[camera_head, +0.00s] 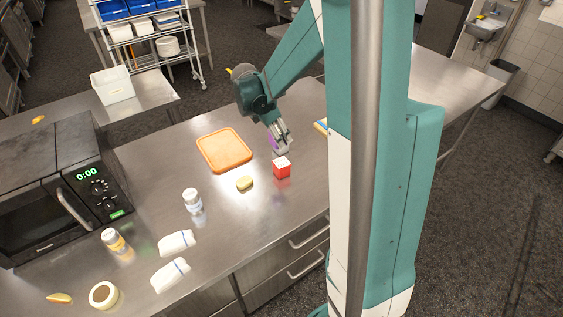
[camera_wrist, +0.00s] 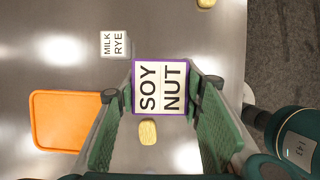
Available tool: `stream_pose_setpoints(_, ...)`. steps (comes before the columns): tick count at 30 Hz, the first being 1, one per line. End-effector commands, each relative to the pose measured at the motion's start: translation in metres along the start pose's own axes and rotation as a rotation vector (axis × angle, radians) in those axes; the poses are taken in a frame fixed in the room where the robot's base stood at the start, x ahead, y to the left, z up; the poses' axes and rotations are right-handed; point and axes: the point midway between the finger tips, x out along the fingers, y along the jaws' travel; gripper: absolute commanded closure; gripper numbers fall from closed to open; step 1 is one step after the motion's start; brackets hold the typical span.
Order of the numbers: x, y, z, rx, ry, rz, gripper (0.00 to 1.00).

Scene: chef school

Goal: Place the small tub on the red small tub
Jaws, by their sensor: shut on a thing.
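My gripper (camera_head: 279,145) is shut on a small tub with a purple rim and a white lid reading "SOY NUT" (camera_wrist: 161,87). In the head view a bit of its purple (camera_head: 272,142) shows by the fingers. The red small tub (camera_head: 282,170), with a whitish top, stands on the steel counter just below the gripper in the picture, apart from it. I cannot make out the red tub in the wrist view; the held tub may cover it.
A grey tub reading "MILK RYE" (camera_wrist: 114,45) stands near the held tub. An orange tray (camera_head: 224,150) lies to the left, and a yellow round item (camera_head: 244,183) beside the red tub. A white bottle (camera_head: 193,201) and a microwave (camera_head: 50,190) stand farther left.

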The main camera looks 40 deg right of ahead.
Motion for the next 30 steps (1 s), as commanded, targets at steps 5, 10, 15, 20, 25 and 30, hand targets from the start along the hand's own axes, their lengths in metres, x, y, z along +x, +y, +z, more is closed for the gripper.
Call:
stream_pose_setpoints(5,0.001,-0.008,0.008,-0.001,-0.002,0.001,0.78)
stream_pose_setpoints(10,0.002,-0.009,0.009,-0.002,-0.002,0.001,0.78)
stream_pose_setpoints(15,0.002,-0.009,0.008,-0.002,-0.002,0.001,0.78)
stream_pose_setpoints(20,0.007,-0.008,0.006,-0.002,-0.002,0.001,0.78)
stream_pose_setpoints(25,0.023,-0.008,-0.001,-0.002,-0.002,0.001,0.78)
stream_pose_setpoints(30,0.042,-0.008,-0.009,-0.002,-0.002,0.001,0.78)
